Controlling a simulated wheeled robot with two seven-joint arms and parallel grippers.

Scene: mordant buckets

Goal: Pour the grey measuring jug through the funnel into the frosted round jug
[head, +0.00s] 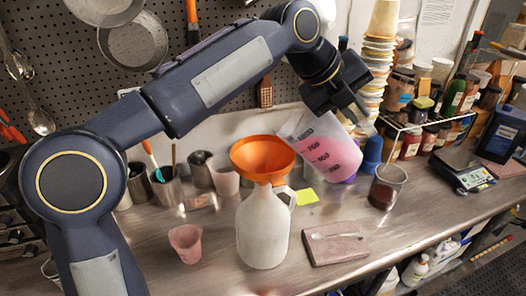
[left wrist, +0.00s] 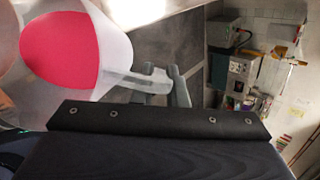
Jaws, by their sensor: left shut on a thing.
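The grey measuring jug (head: 330,155), translucent with dark markings, holds pink liquid. It is tilted, with its mouth toward the left, close to the orange funnel's right rim. My left gripper (head: 355,112) is shut on its handle. The left wrist view shows the jug (left wrist: 105,50) with the red-pink liquid and the gripper fingers (left wrist: 178,88) at its handle. The orange funnel (head: 262,155) sits in the neck of the frosted round jug (head: 263,230), which stands upright on the bench. I see no stream of liquid. My right gripper is not in view.
A small pink beaker (head: 186,243) stands left of the frosted jug. A spoon rest slab (head: 335,245) lies to its right. A glass of dark liquid (head: 387,187), a scale (head: 465,174) and stacked cups (head: 378,60) are further right. Tool pots stand behind left.

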